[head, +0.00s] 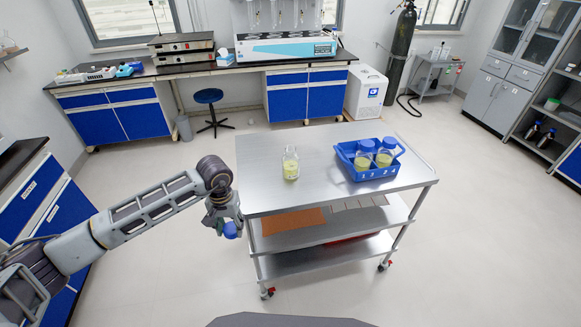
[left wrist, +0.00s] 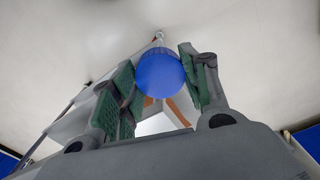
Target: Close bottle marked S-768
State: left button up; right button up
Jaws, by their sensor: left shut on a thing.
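An open clear bottle (head: 290,164) with yellowish liquid stands upright on the left part of the steel cart's top (head: 325,150). No cap shows on it, and I cannot read a label. My left gripper (head: 229,228) is off the cart's left front side, below the level of its top. It is shut on a blue cap (head: 230,230). In the left wrist view the blue cap (left wrist: 160,75) sits between the green-padded fingers of the left gripper (left wrist: 158,85). My right gripper is not in view.
A blue basket (head: 368,172) on the cart's right side holds blue-capped bottles (head: 384,152) with yellowish liquid. The cart's lower shelf holds an orange sheet (head: 292,221). A blue stool (head: 209,97) and a bench with a distiller (head: 285,47) stand behind. The floor left of the cart is clear.

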aim_at(289, 160)
jog(key=j+z, duration=0.2)
jog(key=j, duration=0.3)
jog(key=j+z, duration=0.2)
jog(key=j, duration=0.3)
jog(key=k+j+z, duration=0.2)
jog(key=j, duration=0.3)
jog(key=k+j+z, duration=0.1)
jog(key=j+z, duration=0.15)
jog(key=j, duration=0.25)
jog(key=j+z, duration=0.45)
jog(key=j, duration=0.55)
jog(key=i+j+z, duration=0.15)
jog(key=j, duration=0.15)
jog(key=i+j+z, duration=0.25)
jog(key=j, duration=0.3)
